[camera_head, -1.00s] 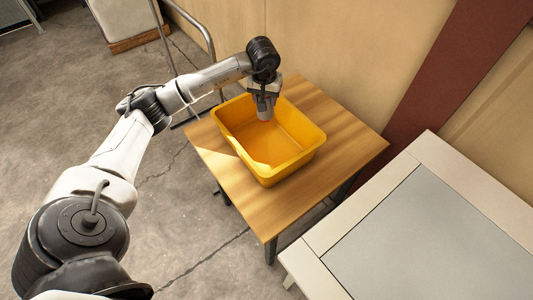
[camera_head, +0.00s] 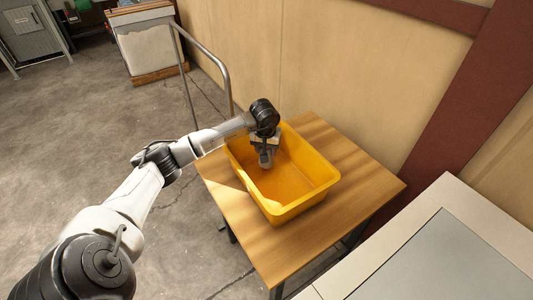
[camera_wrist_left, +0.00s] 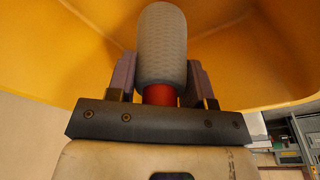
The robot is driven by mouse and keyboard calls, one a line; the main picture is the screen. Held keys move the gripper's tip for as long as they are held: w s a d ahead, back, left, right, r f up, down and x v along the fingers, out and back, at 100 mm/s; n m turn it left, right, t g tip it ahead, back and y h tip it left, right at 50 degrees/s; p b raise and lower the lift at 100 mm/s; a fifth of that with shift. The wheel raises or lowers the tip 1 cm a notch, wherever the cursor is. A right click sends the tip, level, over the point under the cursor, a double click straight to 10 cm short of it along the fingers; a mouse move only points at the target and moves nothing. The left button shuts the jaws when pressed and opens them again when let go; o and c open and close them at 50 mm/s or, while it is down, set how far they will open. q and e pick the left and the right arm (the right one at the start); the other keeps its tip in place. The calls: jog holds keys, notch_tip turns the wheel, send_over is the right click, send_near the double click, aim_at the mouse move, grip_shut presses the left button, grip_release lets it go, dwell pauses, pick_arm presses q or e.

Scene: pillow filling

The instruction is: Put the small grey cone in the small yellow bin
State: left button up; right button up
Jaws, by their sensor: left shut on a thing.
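The yellow bin (camera_head: 313,191) stands open on a small wooden table, and its inside fills much of the left wrist view (camera_wrist_left: 60,50). My left gripper (camera_head: 266,152) is over the bin's opening, toward its back-left side, pointing down. It is shut on the small grey cone (camera_wrist_left: 162,45), which has a textured grey body and a red end near the jaws. Bin walls show on both sides of the cone; I cannot tell whether it touches the bin. My right gripper is not in view.
The wooden table (camera_head: 350,153) has bare room around the bin. A metal rail (camera_head: 222,68) stands behind it at left, a tan wall (camera_head: 330,70) runs behind, and a grey-topped table (camera_head: 440,260) is at lower right.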

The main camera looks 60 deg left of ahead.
pick_arm(q)
jog(key=shift+d+f, duration=0.1)
jog(key=shift+f, duration=0.8)
jog(key=shift+f, duration=0.15)
jog(key=o, duration=1)
